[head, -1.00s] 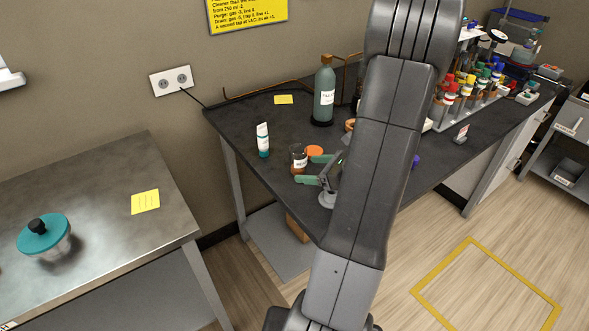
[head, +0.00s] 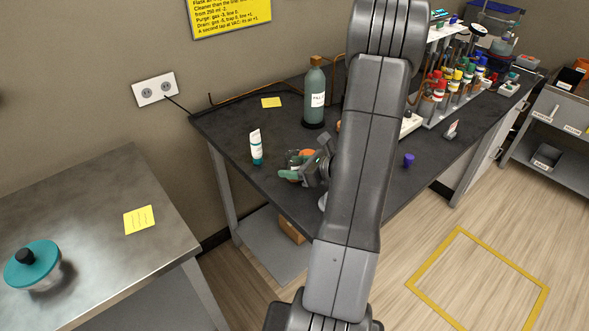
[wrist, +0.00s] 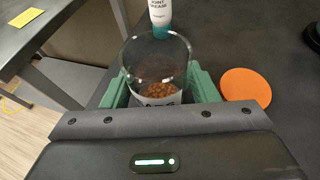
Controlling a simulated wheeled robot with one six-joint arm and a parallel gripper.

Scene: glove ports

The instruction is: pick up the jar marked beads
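The jar is a clear, open glass jar (wrist: 157,62) with brown-orange beads in its bottom. The part of its label that shows is too small to read. It stands upright on the dark bench, and in the head view it is mostly hidden by my gripper (head: 297,165). In the wrist view the green fingers of my gripper (wrist: 160,92) are on either side of the jar, very close to the glass. I cannot tell whether they press on it.
An orange disc (wrist: 246,87) lies right of the jar. A white and teal tube (head: 256,147) stands just behind it to the left. A large grey-green bottle (head: 314,95) stands farther back. A steel table (head: 90,215) is at left. A purple cap (head: 408,160) lies right of my arm.

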